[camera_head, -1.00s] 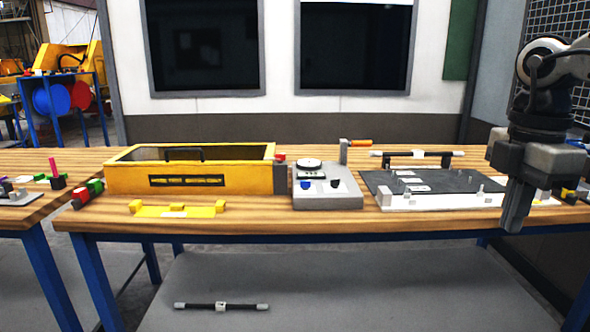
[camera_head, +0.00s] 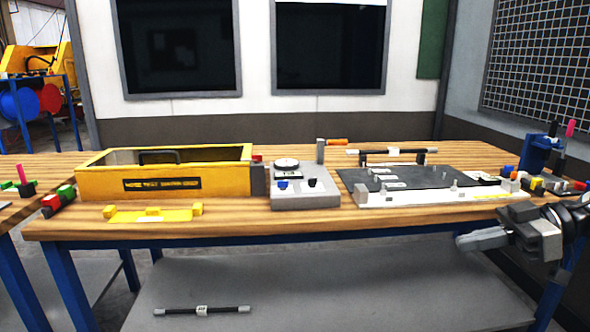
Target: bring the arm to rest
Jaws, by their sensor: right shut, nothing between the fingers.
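My right gripper (camera_head: 470,241) shows at the lower right, in front of the table's front edge. Its dark arm comes in from the right edge of the view. Its fingers point left and are shut with nothing between them. It touches none of the things on the table. My left gripper is not in view.
The wooden table (camera_head: 300,222) bears a yellow box (camera_head: 215,182), a yellow bracket (camera_head: 150,215), a grey device (camera_head: 305,201) and a dark plate (camera_head: 400,178) with a black bar (camera_head: 375,152) behind it. Another bar (camera_head: 180,311) lies on the lower shelf (camera_head: 330,285).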

